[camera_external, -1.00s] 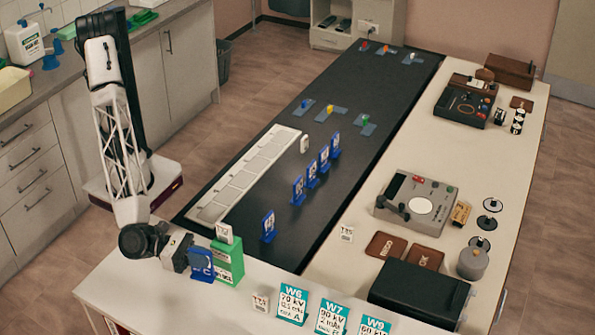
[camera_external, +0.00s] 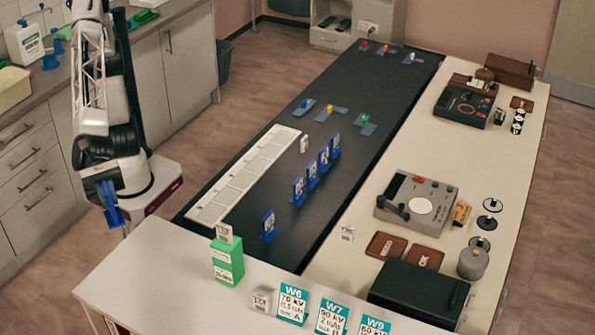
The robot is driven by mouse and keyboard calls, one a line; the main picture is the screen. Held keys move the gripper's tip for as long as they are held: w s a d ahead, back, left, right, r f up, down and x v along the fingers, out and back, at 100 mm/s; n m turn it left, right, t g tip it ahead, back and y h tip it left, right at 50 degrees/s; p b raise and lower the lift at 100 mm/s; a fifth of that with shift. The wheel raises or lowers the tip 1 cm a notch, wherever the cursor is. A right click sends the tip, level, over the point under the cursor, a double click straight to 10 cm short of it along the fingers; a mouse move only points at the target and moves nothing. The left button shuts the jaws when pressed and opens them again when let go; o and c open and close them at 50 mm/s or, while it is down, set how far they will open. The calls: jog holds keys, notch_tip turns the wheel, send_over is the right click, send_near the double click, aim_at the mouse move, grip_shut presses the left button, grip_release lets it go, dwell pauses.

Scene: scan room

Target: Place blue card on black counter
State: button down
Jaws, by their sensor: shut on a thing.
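My gripper (camera_external: 106,188) is at the left, in the gap between the sink counter and the white front table, with the arm folded back. It is shut on a blue card (camera_external: 108,206), which is held upright in the air, clear of any surface. The black counter (camera_external: 352,85) runs from the front middle to the back. Several blue cards stand upright in holders on its near half, the nearest being a blue card (camera_external: 269,226) near the front edge. My gripper is well left of the black counter.
A green box (camera_external: 228,262) stands on the white front table (camera_external: 150,272), beside teal-topped signs (camera_external: 293,303). A white slotted strip (camera_external: 240,180) lines the black counter's left side. The right-hand bench (camera_external: 395,205) holds a grey control box (camera_external: 416,204). Bare black surface lies beyond the standing cards.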

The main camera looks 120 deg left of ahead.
jog(key=shift+m+g+h, duration=0.6)
jog(key=shift+m+h, duration=0.1)
jog(key=shift+h, duration=0.2)
jog(key=s+r, duration=0.2)
jog(key=s, duration=0.1)
jog(key=s+r, duration=0.1)
jog(key=r, duration=0.1)
jog(key=shift+s+d, duration=0.25)
jog(key=shift+w, duration=0.1)
jog(key=w+a+r+n+t+y, duration=0.1)
jog(key=w+a+n+t+y, duration=0.15)
jog(key=w+a, duration=0.9)
jog(key=w+a+r+n+t+y, duration=0.1)
jog(key=w+a+n+y, duration=0.15)
jog(key=w+a, duration=0.9)
jog(key=w+a+f+n+y, duration=0.1)
jog(key=a+y, duration=0.2)
jog(key=a, duration=1.6)
jog(key=w+a+f+n+y, duration=0.1)
jog(key=a+n+y, duration=0.1)
jog(key=a, duration=1.7)
jog(key=shift+a+t+y, duration=0.3)
jog(key=shift+t+y, duration=0.05)
jog(key=shift+y, duration=0.45)
jog(key=shift+r, duration=0.1)
